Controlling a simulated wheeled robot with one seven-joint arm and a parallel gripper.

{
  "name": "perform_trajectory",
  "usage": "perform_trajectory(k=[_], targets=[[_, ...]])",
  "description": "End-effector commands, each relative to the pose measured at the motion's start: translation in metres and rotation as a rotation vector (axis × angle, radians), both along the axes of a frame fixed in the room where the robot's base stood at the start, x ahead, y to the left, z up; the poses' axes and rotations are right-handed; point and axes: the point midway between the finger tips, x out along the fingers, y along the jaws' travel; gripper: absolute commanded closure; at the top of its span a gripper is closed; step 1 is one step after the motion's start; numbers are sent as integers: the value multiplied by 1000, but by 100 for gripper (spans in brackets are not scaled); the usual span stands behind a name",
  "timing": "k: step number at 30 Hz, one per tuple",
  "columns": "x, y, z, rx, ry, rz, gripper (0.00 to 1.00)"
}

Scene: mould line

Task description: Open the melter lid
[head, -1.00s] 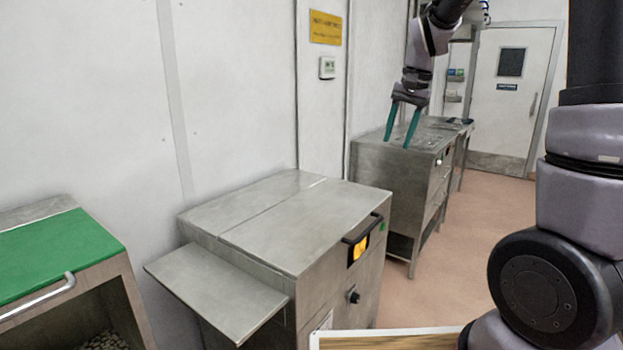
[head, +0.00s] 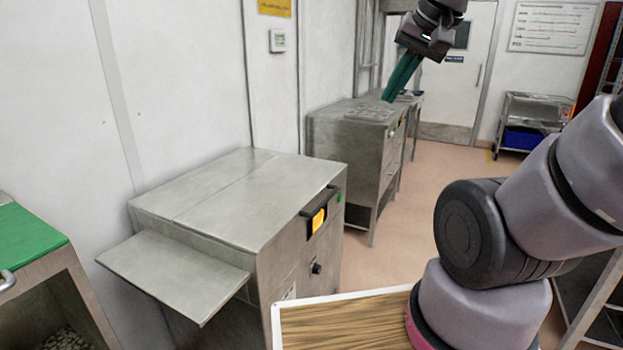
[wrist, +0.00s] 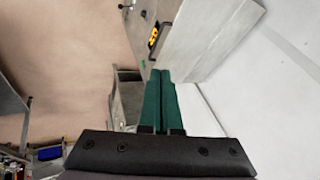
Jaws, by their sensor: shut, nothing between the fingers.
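The melter (head: 265,275) looks to be the steel cabinet in the middle of the head view, with a dark knob and a yellow panel on its front. Its flat lid (head: 255,205) is down. A black bar handle (head: 320,201) runs along the lid's front edge. The wrist view also shows the handle (wrist: 154,36) beyond the fingertips, at the top. My gripper (head: 388,99) has green fingers shut together and empty. In the head view it appears above and right of the lid, apart from the handle. It also shows in the wrist view (wrist: 160,73).
A steel side shelf (head: 175,274) sticks out from the cabinet's left. A green-topped bin (head: 30,245) stands at far left. Another steel cabinet (head: 345,140) stands behind, along the wall. Open floor (head: 440,165) lies to the right. A trolley with a blue bin (head: 523,138) stands far right.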

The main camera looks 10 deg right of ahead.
Motion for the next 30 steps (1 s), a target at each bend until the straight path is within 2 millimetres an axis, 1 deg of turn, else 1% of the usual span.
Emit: perform_trajectory(k=[1,9,14,17,23,27,29,30], targets=[[10,1,-7,29,58,-12,100],[68,12,-49,262,369,-83,100],[104,15,-78,425,527,-133,100],[127,14,-98,536,617,-169,100],[174,6,-145,776,767,-253,100],[206,-5,-185,956,847,-320,100],[218,-12,-203,1036,874,-352,100],[226,-16,-216,1091,891,-374,100]])
